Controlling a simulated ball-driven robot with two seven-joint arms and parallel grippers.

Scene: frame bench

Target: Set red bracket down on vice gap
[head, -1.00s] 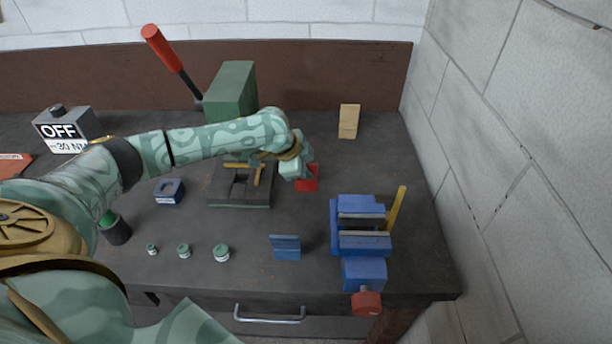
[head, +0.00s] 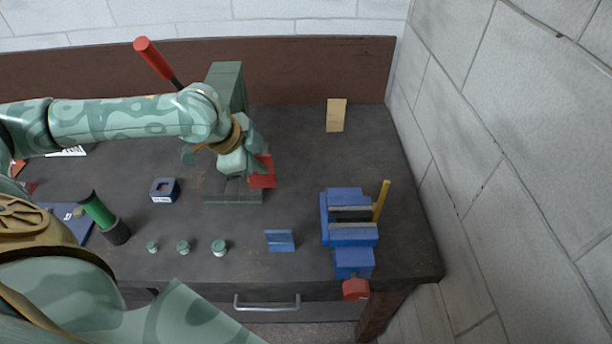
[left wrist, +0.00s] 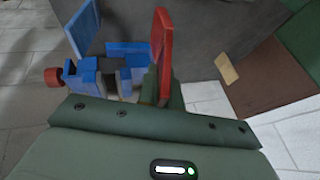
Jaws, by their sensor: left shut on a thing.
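The red bracket (head: 263,172) is in my left gripper (head: 250,162), which is shut on it. It is held above the bench, in front of the green press. In the left wrist view the red bracket (left wrist: 162,45) stands up from the gripper, edge on. The blue vice (head: 349,244) is at the right front of the bench, with its gap (head: 351,215) between two grey jaw faces. The gap looks empty. The bracket is apart from the vice, to its left and farther back. The vice also shows in the left wrist view (left wrist: 88,72). My right gripper is not in view.
A yellow bar (head: 381,201) stands at the vice's right side. A blue bracket (head: 279,240) stands left of the vice. A wooden block (head: 336,115) is at the back right. Bench between press and vice is clear.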

